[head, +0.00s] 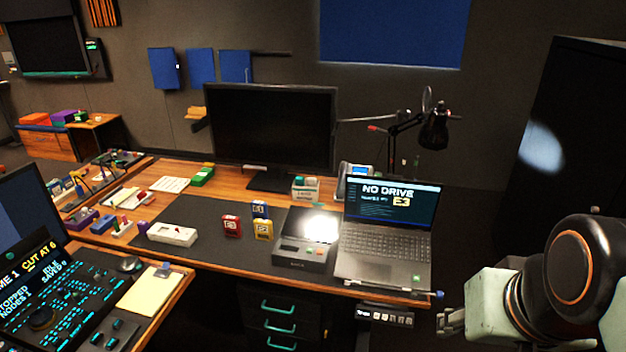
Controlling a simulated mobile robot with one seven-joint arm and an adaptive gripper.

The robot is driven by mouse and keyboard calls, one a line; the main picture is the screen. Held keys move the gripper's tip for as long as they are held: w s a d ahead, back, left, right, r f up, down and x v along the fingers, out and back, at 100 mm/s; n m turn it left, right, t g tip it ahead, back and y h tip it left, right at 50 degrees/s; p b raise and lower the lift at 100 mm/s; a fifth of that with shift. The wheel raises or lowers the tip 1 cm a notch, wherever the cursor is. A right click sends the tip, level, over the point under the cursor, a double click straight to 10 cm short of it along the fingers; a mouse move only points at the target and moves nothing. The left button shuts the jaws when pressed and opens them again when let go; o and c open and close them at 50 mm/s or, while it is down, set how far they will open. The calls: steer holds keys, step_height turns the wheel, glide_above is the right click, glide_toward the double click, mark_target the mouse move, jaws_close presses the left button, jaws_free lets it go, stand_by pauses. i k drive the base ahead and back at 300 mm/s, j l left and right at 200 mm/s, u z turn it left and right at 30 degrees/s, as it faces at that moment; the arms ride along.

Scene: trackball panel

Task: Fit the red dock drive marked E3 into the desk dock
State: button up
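A small red drive (232,226) stands upright on the dark desk mat, left of a yellow drive and a blue drive. It has a pale label, too small to read. My gripper (449,322) is at the lower right, past the desk's front edge and well away from the red drive. Its fingers are small and partly overlapped, so their opening is unclear.
The yellow drive (263,230) and blue drive (260,209) stand close beside the red one. An open laptop (385,250) right of the dock shows "NO DRIVE E3". A white device (172,234) lies left.

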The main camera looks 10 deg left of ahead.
mark_target(287, 253)
steer(key=u, duration=1.25)
steer(key=z, duration=0.4)
steer(key=i+j+z, duration=0.3)
steer(key=i+j, duration=0.65)
steer(key=i, duration=0.05)
